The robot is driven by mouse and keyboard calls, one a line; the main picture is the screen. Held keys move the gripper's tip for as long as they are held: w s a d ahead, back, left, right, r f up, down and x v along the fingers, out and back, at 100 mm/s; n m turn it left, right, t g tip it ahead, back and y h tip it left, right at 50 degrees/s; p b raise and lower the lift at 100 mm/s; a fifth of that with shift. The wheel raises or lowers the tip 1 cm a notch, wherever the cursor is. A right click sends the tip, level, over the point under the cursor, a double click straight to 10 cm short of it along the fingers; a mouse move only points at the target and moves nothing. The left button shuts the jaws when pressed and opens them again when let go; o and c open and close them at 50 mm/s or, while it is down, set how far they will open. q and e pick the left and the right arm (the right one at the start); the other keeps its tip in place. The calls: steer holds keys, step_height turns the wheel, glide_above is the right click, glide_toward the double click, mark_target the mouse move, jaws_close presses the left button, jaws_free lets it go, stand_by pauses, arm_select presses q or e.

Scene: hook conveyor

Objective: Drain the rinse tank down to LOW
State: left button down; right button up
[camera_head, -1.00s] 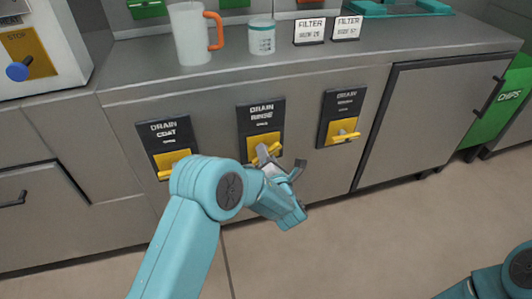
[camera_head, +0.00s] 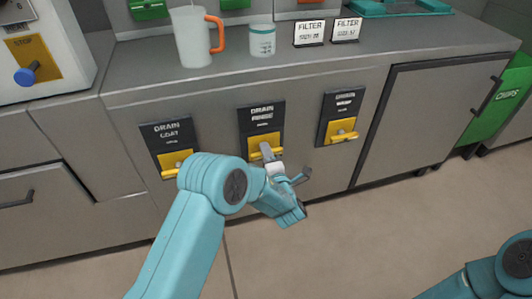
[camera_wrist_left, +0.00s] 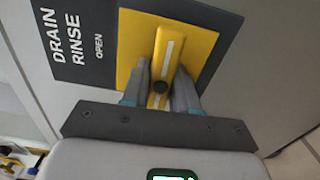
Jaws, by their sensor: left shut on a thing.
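The DRAIN RINSE plate (camera_head: 262,116) is dark with a yellow lower part, on the grey cabinet front between two similar drain plates. Its yellow handle (camera_head: 255,156) is partly hidden behind my left gripper (camera_head: 267,152) in the head view. In the left wrist view the handle (camera_wrist_left: 170,45) runs between the two grey fingers of my left gripper (camera_wrist_left: 161,75), which is shut on it. The dark label (camera_wrist_left: 75,45) beside it reads DRAIN RINSE and OPEN. The rinse tank's level does not show. My right gripper is out of view; only part of that arm shows at bottom right.
The DRAIN COAT handle (camera_head: 177,162) is to the left, and another yellow drain handle (camera_head: 342,136) is to the right. A jug (camera_head: 191,38) with an orange handle, a small jar (camera_head: 262,40) and filter cards (camera_head: 309,33) stand on the counter above. Floor in front is clear.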

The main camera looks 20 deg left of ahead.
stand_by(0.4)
arm_select(q)
steer(key=c, duration=1)
jaws_free()
steer(key=shift+o, duration=0.2)
steer(key=p+v, duration=0.3)
steer(key=v, duration=1.3)
steer(key=shift+d+p, duration=0.15)
steer(key=shift+p, duration=0.25)
steer(key=shift+s, duration=0.15)
